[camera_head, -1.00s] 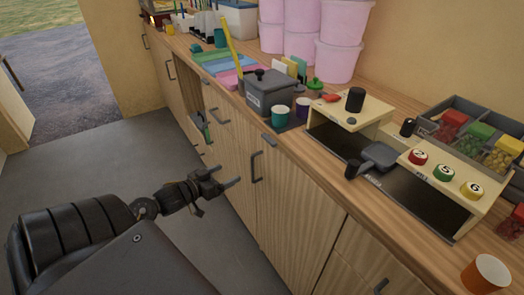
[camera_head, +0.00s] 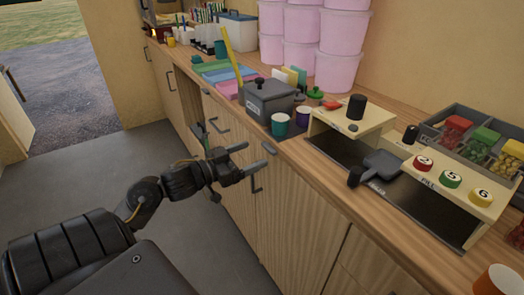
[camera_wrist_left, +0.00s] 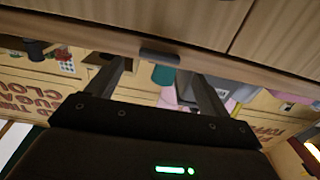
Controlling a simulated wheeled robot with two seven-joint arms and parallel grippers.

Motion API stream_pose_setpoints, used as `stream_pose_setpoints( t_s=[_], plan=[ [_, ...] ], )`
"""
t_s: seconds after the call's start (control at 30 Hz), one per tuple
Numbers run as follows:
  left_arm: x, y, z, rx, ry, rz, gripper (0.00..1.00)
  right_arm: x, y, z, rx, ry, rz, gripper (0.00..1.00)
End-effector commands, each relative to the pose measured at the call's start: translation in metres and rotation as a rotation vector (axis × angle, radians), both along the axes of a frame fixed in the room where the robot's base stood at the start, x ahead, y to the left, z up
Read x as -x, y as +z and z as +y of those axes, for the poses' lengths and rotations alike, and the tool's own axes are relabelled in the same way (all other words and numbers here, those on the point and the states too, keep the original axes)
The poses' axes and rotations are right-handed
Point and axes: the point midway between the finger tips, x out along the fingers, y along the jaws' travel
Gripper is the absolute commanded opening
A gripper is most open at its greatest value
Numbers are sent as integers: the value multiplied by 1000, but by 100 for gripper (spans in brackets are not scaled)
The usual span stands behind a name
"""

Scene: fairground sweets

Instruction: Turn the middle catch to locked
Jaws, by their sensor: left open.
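My left gripper (camera_head: 249,157) is open and empty in front of the cabinet doors, just below the counter edge. A short grey bar (camera_head: 268,148) sits on the cabinet front beside its fingertips, apart from them as far as I can tell. In the left wrist view, a grey bar (camera_wrist_left: 160,57) shows beyond and between the two spread fingers (camera_wrist_left: 156,76). Another short grey bar (camera_head: 221,125) is farther left along the front. I cannot tell which of these is the middle catch, or its setting. My right gripper is out of view.
The wooden counter (camera_head: 310,172) carries a lidded grey pot (camera_head: 270,100), a teal cup (camera_head: 280,125), a cream stand (camera_head: 352,118) and a grey pan (camera_head: 382,163). The floor (camera_head: 85,185) at left is clear.

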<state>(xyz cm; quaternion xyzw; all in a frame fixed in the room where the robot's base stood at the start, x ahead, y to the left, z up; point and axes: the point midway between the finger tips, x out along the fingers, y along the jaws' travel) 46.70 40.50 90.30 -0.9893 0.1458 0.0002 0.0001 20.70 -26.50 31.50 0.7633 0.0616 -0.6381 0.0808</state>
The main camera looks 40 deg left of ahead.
Motion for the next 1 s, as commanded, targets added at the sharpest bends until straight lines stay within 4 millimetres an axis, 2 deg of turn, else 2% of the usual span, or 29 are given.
stream_pose_setpoints(
  t_s=[0.1, 0.3, 0.7, 1.0],
  plan=[
    [-19, 1, -6, 2, -1, -3, 80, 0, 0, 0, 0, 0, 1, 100],
    [-38, 0, -12, 2, 0, -1, 80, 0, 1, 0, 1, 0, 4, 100],
    [-44, 0, -13, 1, 0, 0, 79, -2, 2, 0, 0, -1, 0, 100],
    [-44, 0, -13, 1, 1, 0, 39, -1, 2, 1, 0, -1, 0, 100]
  ],
)
